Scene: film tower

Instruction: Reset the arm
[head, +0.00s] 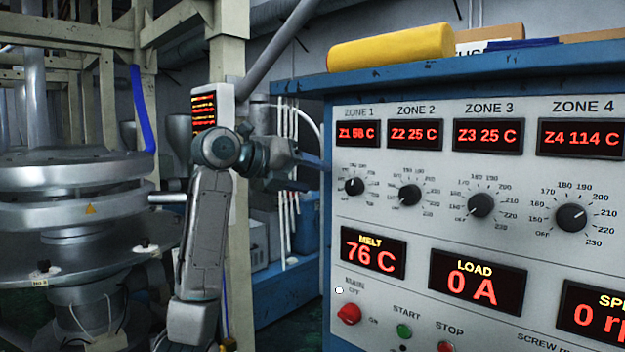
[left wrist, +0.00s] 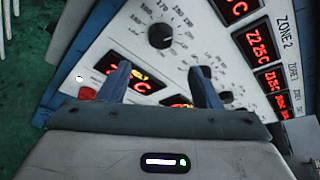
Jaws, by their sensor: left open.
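My left arm rises in the middle left of the head view and bends toward the control panel (head: 480,255). My left gripper (head: 316,162) is at the panel's left edge, near the Zone 1 dial (head: 354,186). In the left wrist view its two blue fingers (left wrist: 160,82) stand apart with nothing held between them. The panel face shows tilted beyond the fingers, with a black dial (left wrist: 160,36) and part of a red display. Whether the fingertips touch the panel cannot be told. My right gripper is not in view.
The panel has red displays, several dials, a red main switch (head: 349,313) and a green start button (head: 404,331). A yellow roll (head: 390,47) lies on the blue cabinet top. A metal ring-shaped machine (head: 75,190) and a beige post (head: 228,70) stand at left.

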